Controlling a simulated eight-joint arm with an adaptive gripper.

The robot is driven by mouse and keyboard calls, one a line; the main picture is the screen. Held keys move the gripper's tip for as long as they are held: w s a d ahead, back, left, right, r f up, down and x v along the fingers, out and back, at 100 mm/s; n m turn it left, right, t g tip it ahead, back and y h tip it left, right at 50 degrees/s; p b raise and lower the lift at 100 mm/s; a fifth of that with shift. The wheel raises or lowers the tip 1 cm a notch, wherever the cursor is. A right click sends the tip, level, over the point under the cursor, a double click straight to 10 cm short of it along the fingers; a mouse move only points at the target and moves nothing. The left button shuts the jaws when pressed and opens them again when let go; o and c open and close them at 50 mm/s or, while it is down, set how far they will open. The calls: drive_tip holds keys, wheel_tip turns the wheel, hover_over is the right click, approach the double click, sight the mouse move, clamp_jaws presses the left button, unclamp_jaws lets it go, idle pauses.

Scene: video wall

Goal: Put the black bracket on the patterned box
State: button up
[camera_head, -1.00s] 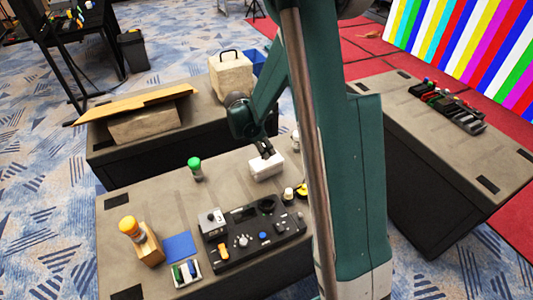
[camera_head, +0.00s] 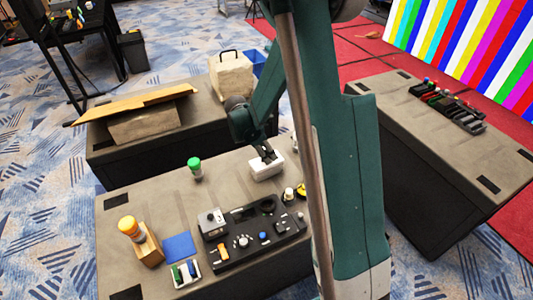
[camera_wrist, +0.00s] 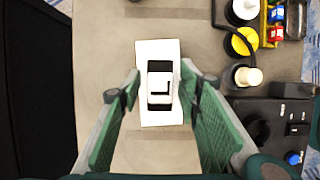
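A white box (camera_wrist: 158,116) with black shapes on its top lies below my gripper in the wrist view; it also shows in the head view (camera_head: 267,171). The black area (camera_wrist: 160,67) on its top holds a white patch with a thin black L shape. I cannot tell which dark parts are printed pattern and which, if any, are the black bracket. My gripper (camera_wrist: 159,80) is open, with one green finger on each side of the box and nothing visibly held. In the head view, my gripper (camera_head: 267,154) is over the box's far end.
A black control panel (camera_head: 253,236) stands in front of the box. A green-capped bottle (camera_head: 195,168) is to the left. An orange-topped wooden block (camera_head: 148,246), a blue square (camera_head: 180,247) and a small tray (camera_head: 185,271) are at front left. A yellow-and-black item (camera_wrist: 241,41) is right of the box.

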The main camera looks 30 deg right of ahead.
drive_tip(key=shift+r, duration=0.15)
drive_tip(key=p+v, duration=0.1)
drive_tip(key=v, duration=1.1)
drive_tip(key=shift+p, duration=0.4)
drive_tip(key=shift+r, duration=0.1)
drive_tip(key=s+a+r+m+t+y, duration=0.1)
drive_tip(key=s+a+r+m+t, duration=0.2)
drive_tip(key=s+r, duration=0.4)
drive_tip(key=s+a+r+m+y, duration=0.1)
drive_tip(key=s+a+r+m, duration=0.1)
drive_tip(key=s+r+m, duration=0.4)
drive_tip(key=s+a+r+m+t+y, duration=0.1)
drive_tip(key=s+m, duration=0.3)
drive_tip(key=s, duration=0.4)
drive_tip(key=s+a+r+m+t+y, duration=0.1)
drive_tip(key=s+a+r+m+t, duration=0.2)
drive_tip(key=s, duration=0.5)
drive_tip(key=shift+a+r+m, duration=0.55)
drive_tip(key=shift+a+m, duration=0.15)
drive_tip(key=shift+m, duration=0.3)
drive_tip(key=shift+s, duration=0.1)
idle(0.4)
